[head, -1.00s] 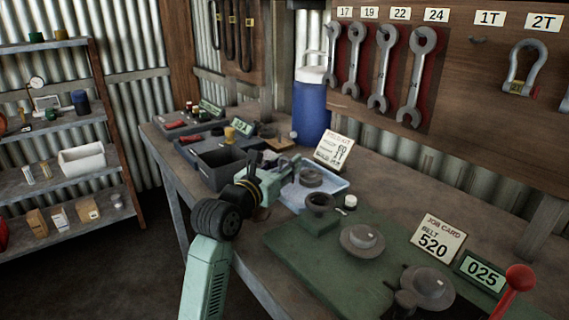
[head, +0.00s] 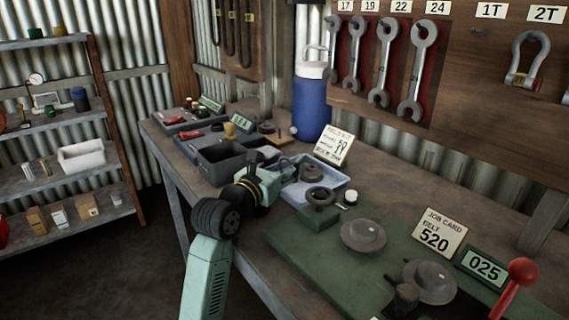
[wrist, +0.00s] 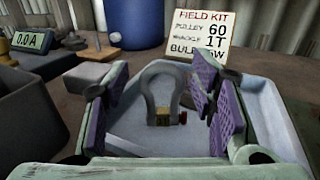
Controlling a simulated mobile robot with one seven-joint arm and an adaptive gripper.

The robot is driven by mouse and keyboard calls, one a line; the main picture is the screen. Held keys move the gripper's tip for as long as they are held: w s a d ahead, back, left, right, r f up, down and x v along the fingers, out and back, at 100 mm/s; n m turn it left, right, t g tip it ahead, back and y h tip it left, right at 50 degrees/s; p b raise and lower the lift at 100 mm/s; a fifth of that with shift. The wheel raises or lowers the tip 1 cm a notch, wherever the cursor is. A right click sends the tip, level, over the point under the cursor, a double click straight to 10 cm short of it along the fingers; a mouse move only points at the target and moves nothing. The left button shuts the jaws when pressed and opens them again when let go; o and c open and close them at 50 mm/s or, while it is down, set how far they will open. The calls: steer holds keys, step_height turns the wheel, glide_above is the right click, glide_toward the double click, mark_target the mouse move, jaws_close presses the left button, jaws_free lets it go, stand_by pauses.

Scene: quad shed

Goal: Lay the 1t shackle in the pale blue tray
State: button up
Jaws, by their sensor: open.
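The pale blue tray (head: 300,215) stands on the bench by the field kit card, and its floor and rim fill the wrist view (wrist: 265,100). A grey bow shackle (wrist: 162,78) with a yellow tag and a red pin end is in the tray area, between my fingers. It appears to rest on the tray floor, bow away from me. My gripper (wrist: 160,90) is open, with purple pads apart on both sides of the shackle. In the head view my gripper (head: 291,169) is low at the tray's left side, and the shackle is hard to make out there.
A dark pulley (head: 313,173) is at the tray. The field kit card (head: 333,146) stands behind it, near a blue drum (head: 312,108). A dark bin (head: 225,163) is to the left. The 1T place (head: 488,32) on the board is empty; a 2T shackle (head: 527,60) hangs beside it.

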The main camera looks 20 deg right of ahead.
steer(key=shift+r+p, duration=0.4)
steer(key=shift+r, duration=0.15)
steer(key=shift+s+a, duration=0.15)
steer(key=shift+a, duration=0.15)
steer(key=b+v, duration=0.3)
steer(key=v, duration=0.8)
steer(key=shift+s+r, duration=0.1)
steer(key=shift+s, duration=0.15)
